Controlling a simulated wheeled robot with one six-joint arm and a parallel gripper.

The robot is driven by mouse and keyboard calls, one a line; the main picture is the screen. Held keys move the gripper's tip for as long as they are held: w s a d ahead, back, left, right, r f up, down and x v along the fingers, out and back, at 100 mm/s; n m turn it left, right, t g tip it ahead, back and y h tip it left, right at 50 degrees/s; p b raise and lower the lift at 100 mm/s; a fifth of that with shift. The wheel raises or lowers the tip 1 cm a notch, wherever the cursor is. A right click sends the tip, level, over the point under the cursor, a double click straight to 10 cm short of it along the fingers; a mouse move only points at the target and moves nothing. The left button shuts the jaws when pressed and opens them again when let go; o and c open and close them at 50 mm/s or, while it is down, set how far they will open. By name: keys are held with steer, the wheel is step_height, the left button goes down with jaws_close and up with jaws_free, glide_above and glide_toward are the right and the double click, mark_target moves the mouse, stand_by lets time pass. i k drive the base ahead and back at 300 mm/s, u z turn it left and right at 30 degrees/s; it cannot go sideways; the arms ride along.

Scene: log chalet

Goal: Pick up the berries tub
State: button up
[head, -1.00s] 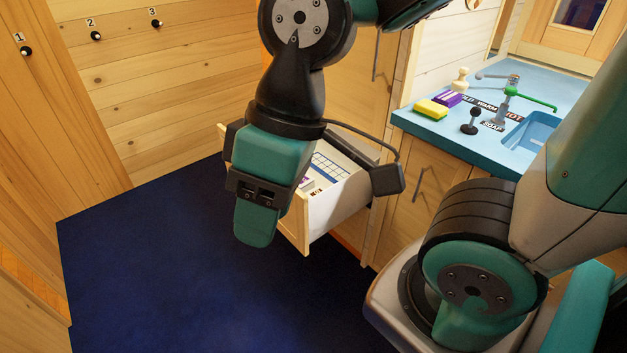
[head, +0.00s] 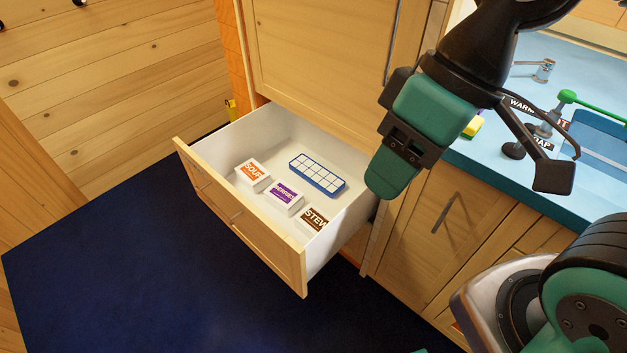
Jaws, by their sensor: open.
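The berries tub (head: 285,197) is a white box with a purple label on its top. It lies in the open drawer (head: 222,203), between the soup tub (head: 252,175) with an orange label and the stew tub (head: 313,221) with a brown label. My gripper (head: 389,175) hangs pointing down, to the right of the drawer and apart from the tubs. It is open, and nothing shows in it.
A blue and white ice tray (head: 317,175) lies in the drawer behind the berries tub. Cabinet doors (head: 430,225) and a blue counter (head: 481,165) with a sink stand to the right. The dark blue floor (head: 150,260) in front of the drawer is clear.

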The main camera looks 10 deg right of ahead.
mark_target(285, 199)
steer(key=i, duration=0.85)
steer(key=u, duration=0.35)
